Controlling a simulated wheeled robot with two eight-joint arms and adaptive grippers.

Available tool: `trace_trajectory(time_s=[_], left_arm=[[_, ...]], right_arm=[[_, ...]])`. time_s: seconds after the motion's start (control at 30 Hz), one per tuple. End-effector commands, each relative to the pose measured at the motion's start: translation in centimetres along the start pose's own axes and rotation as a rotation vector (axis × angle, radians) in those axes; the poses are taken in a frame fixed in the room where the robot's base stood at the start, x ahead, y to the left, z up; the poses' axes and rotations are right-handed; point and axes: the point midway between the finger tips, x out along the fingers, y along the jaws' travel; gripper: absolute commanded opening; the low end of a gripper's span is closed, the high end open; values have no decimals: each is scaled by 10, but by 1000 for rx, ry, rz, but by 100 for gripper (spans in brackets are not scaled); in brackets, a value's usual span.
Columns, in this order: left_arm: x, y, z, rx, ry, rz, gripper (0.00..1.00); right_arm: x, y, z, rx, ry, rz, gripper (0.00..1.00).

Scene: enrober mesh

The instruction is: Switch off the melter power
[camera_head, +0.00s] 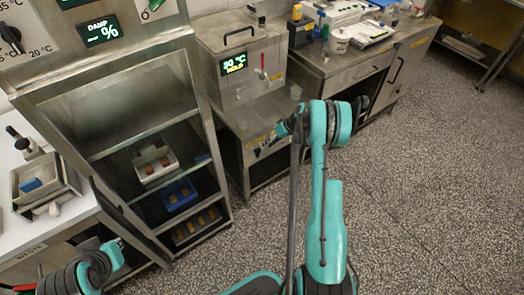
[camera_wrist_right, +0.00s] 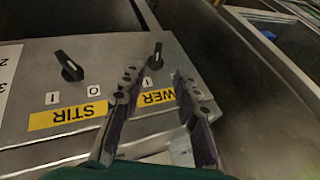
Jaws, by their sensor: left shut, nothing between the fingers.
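The melter (camera_head: 250,90) is the steel box with a lit display in the head view. A yellow-labelled front panel (camera_head: 256,150) sits lower on its stand. In the right wrist view the panel appears upside down, with a black power knob (camera_wrist_right: 157,55) above a partly hidden yellow label ending in WER. A similar stir knob (camera_wrist_right: 70,66) stands to its left over the STIR label. My right gripper (camera_wrist_right: 158,78) is open, its fingertips apart and just short of the power knob, nothing between them. My left gripper (camera_head: 118,246) is shut and empty at the lower left.
A steel rack (camera_head: 130,100) with trays of brown pieces stands left of the melter. A white counter (camera_head: 60,212) with a steel tray is at the far left. A steel bench (camera_head: 345,65) stands behind right. The speckled floor (camera_head: 430,170) is clear.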

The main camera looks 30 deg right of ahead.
Motion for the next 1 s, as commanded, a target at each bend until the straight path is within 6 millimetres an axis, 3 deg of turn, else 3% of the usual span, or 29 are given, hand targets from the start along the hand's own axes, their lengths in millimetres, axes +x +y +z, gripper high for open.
trace_trajectory(time_s=[0.27, 0.63, 0.93, 0.97, 1.0], left_arm=[[6, 0, 4, 0, 0, 0, 0], [24, 0, 18, 0, 0, 0, 0], [25, 0, 18, 0, 0, 0, 0], [25, 0, 18, 0, 0, 0, 0], [25, 0, 18, 0, 0, 0, 0]], right_arm=[[22, 7, 4, -2, 1, -9, 31], [79, 6, 4, -2, 1, -8, 31], [83, 5, 3, -1, 2, -7, 31], [83, 5, 3, -1, 2, -7, 28], [83, 5, 3, -1, 2, -7, 18]])
